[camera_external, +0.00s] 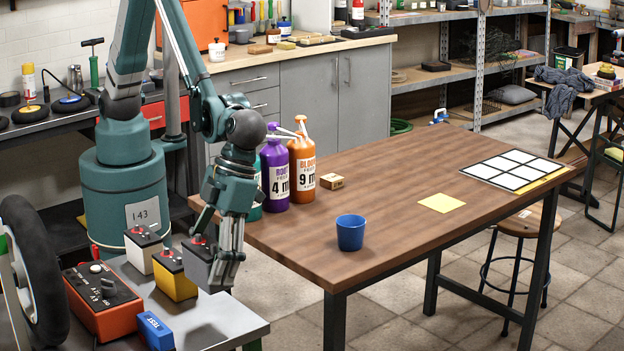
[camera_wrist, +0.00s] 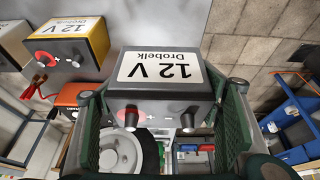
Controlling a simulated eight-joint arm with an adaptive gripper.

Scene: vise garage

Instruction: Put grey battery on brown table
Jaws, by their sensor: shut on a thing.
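The grey battery (camera_external: 200,262) is between the fingers of my gripper (camera_external: 222,268), above or on the grey workbench in the external view. In the wrist view the grey battery (camera_wrist: 160,77) shows a white "12 V Drobelk" label, and both green fingers of my gripper (camera_wrist: 162,112) press on its sides. My gripper is shut on it. Whether its base touches the bench is hard to tell. The brown table (camera_external: 405,225) stands to the right of my gripper, with its left end close by.
A yellow battery (camera_external: 176,277) and a white battery (camera_external: 143,250) stand left of the grey one. An orange tester (camera_external: 100,300) and a blue box (camera_external: 155,332) are at the front. On the brown table are a blue cup (camera_external: 350,233), several bottles (camera_external: 303,172), and a yellow sheet (camera_external: 441,203).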

